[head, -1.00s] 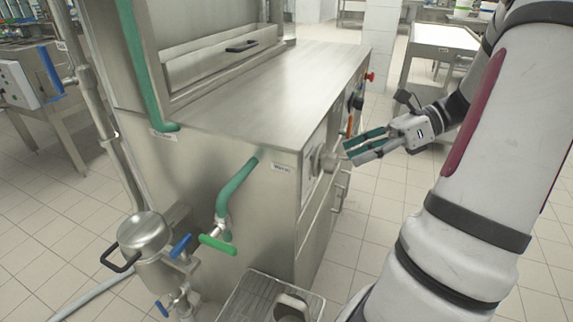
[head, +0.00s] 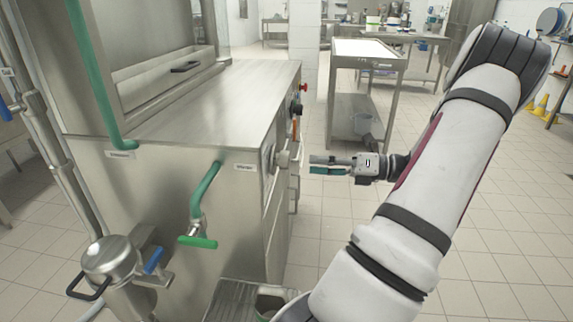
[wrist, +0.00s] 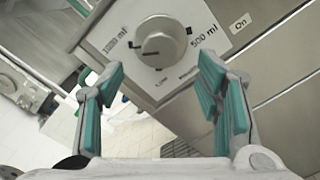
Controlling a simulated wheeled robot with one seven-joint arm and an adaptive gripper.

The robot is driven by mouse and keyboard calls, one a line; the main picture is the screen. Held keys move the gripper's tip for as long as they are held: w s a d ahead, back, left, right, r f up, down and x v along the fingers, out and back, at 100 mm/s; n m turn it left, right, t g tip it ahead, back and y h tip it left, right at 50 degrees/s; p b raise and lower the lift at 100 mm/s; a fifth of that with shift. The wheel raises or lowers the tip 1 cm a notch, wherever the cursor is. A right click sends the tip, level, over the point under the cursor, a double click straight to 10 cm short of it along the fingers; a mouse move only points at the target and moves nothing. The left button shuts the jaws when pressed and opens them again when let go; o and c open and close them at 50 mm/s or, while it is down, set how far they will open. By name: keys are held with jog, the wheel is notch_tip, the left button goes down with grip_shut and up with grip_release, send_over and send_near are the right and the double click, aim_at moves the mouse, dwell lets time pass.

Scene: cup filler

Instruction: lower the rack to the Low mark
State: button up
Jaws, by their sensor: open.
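My gripper (head: 311,165) is open and empty, to the right of the steel machine's front panel. In the wrist view its teal fingers (wrist: 160,78) are spread below a round grey knob (wrist: 160,42), apart from it. The knob sits on a pale plate marked 1000 ml and 500 ml; smaller lettering at its lower edge is hard to read. In the head view the knob (head: 283,158) shows edge-on. A ribbed metal tray (head: 228,298), perhaps the rack, shows low at the machine's front, partly cut off by the frame and my arm. I cannot make out a Low mark for it.
The steel machine (head: 215,95) has a green pipe with a green handle (head: 198,242) on its side. A lidded steel vessel (head: 110,255) stands at lower left. A cart (head: 365,75) stands behind my gripper.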

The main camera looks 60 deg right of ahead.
aim_at(289, 160)
jog(key=b+x, duration=0.1)
jog(key=x, duration=0.6)
jog(key=shift+w+a+b, duration=0.1)
jog(key=shift+w+b, duration=0.25)
jog(key=shift+b, duration=0.05)
jog(key=c, duration=1.2)
